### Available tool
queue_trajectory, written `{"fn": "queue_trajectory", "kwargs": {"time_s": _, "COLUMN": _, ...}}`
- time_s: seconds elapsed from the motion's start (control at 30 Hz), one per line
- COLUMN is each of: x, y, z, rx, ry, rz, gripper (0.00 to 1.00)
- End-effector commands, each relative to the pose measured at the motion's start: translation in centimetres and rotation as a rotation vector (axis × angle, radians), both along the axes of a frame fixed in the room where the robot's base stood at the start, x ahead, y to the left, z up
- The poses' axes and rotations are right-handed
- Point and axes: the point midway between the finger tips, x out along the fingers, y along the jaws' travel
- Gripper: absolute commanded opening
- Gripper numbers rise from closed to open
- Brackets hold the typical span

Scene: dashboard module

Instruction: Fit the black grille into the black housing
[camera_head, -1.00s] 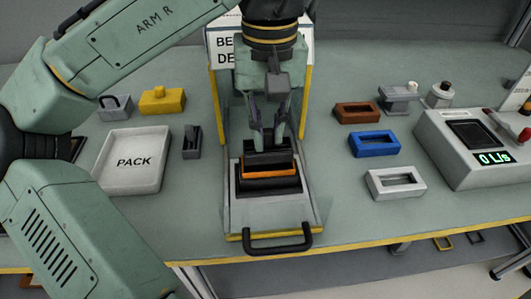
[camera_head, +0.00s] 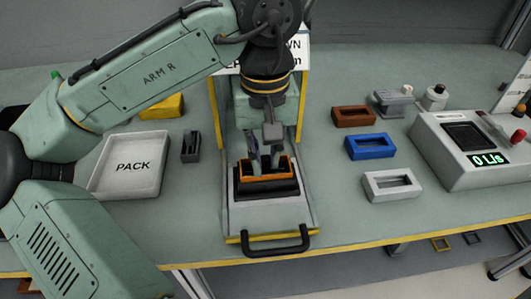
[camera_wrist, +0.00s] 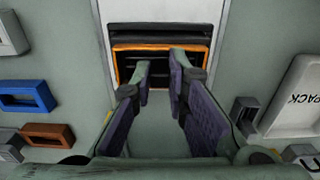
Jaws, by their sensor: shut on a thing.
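The black housing (camera_head: 267,189) sits on the pale sliding plate in the middle of the bench. An orange frame (camera_head: 243,174) lies on top of it, and both also show in the wrist view, the housing (camera_wrist: 160,30) beyond the frame (camera_wrist: 208,49). The black grille (camera_wrist: 160,64) shows as dark slats inside the orange frame, between my fingertips. My gripper (camera_head: 264,160) points down into the frame, with its fingers (camera_wrist: 162,62) closed on the grille. The fingers hide part of the grille, and I cannot tell how deep it sits.
Yellow posts (camera_head: 303,95) and a sign stand around the plate, with a black handle (camera_head: 276,243) at its front. A white PACK tray (camera_head: 131,165) and grey holder (camera_head: 190,146) are left. Brown (camera_head: 353,116), blue (camera_head: 371,146) and white (camera_head: 391,184) frames lie right, near a display unit (camera_head: 470,150).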

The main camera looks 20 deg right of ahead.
Motion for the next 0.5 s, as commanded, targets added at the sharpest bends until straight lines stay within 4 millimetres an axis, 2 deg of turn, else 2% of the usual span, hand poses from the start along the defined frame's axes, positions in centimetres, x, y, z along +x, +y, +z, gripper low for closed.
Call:
{"fn": "queue_trajectory", "kwargs": {"time_s": 0.03, "x": -0.43, "y": 0.06, "z": -1.43, "rx": 0.016, "ry": 0.018, "rz": -0.008, "gripper": 0.16}}
{"fn": "queue_trajectory", "kwargs": {"time_s": 0.3, "x": -0.45, "y": -0.03, "z": -1.47, "rx": 0.012, "ry": 0.019, "rz": -0.009, "gripper": 0.34}}
{"fn": "queue_trajectory", "kwargs": {"time_s": 0.5, "x": -0.37, "y": -0.04, "z": -1.19, "rx": 0.011, "ry": 0.016, "rz": -0.007, "gripper": 0.34}}
